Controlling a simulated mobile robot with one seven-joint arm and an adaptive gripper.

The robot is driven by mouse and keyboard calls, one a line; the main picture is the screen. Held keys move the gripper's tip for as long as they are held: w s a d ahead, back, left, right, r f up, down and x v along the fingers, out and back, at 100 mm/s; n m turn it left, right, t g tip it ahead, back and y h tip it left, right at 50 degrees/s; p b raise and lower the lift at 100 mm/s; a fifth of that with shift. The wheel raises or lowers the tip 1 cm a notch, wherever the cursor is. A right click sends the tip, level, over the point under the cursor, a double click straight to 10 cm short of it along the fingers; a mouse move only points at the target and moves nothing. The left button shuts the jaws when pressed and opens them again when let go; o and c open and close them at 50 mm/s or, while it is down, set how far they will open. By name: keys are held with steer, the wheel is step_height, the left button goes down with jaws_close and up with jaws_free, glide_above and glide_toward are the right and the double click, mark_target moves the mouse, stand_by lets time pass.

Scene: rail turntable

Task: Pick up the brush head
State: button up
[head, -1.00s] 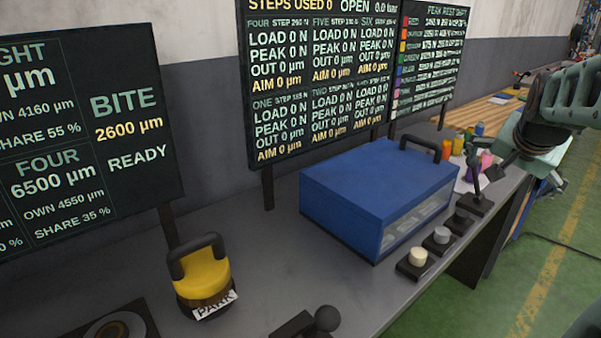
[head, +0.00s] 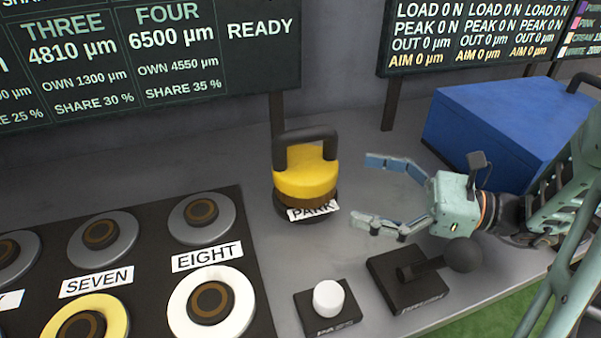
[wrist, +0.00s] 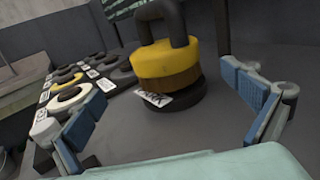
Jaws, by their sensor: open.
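The brush head (head: 305,178) is a yellow block with a brown lower band and a black arched handle. It stands upright on a dark round base behind a white PARK label (head: 313,210). My gripper (head: 372,191) is open and empty, just right of the brush head, with its fingers pointing left toward it. In the wrist view the brush head (wrist: 167,66) is ahead, between and beyond the two fingers (wrist: 165,115). The fingers do not touch it.
A dark board with several round pads (head: 201,219) lies left of the brush head. A white button (head: 328,298) and a black ball-ended lever (head: 462,255) stand in front. A blue box (head: 500,125) is behind my gripper. Display screens stand along the back.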

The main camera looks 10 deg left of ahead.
mark_target(335, 181)
steer(key=a, duration=0.4)
steer(key=shift+w, duration=0.15)
steer(key=a, duration=0.2)
steer(key=w+a+b, duration=0.1)
steer(key=a, duration=0.1)
steer(key=a+b, duration=0.1)
steer(key=a, duration=0.1)
steer(key=shift+w+a+r, duration=0.2)
steer(key=shift+r, duration=0.05)
steer(key=c, duration=2)
steer(key=shift+r, duration=0.1)
steer(key=shift+c, duration=0.9)
